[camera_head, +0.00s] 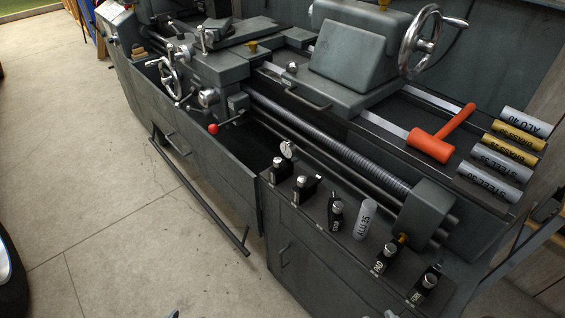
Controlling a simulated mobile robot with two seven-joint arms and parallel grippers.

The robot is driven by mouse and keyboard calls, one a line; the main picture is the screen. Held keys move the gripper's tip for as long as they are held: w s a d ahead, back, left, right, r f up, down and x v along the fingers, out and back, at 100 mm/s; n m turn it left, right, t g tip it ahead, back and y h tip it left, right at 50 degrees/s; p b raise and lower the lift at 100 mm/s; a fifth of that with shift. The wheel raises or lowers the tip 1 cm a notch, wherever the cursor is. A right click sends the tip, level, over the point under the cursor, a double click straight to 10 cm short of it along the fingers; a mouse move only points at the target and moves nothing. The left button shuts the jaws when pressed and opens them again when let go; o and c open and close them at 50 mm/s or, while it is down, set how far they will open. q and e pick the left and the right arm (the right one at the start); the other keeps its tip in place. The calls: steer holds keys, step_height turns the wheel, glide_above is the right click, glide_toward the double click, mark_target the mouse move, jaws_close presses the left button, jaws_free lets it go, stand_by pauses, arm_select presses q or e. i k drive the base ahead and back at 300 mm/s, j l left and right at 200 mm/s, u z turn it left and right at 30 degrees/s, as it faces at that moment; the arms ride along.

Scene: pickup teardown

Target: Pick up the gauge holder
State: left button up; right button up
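A small round dial gauge with a white face (287,150) stands at the back left end of the dark shelf on the lathe's front. It is beside a black tool holder block (279,168) and close to a second one (305,187); I cannot tell which block carries it. Small grey tips show at the bottom edge, one at left (173,314) and one at right (390,314). They look like the ends of my left and right grippers, far below and apart from the gauge. Their fingers are cut off by the frame.
An orange mallet (440,136) and several labelled bars (502,161) lie behind. A red-knobbed lever (213,129) sticks out at left.

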mark_target(281, 170)
steer(key=i+j, duration=0.1)
steer(key=j, duration=0.2)
steer(key=i+j, duration=0.1)
steer(key=j, duration=0.25)
steer(key=i+j, duration=0.15)
steer(key=j, duration=0.15)
steer(key=i+j+z, duration=0.1)
steer(key=j, duration=0.25)
steer(key=i+j+z, duration=0.15)
steer(key=j, duration=0.2)
steer(key=z, duration=1.8)
steer(key=k+l, duration=0.05)
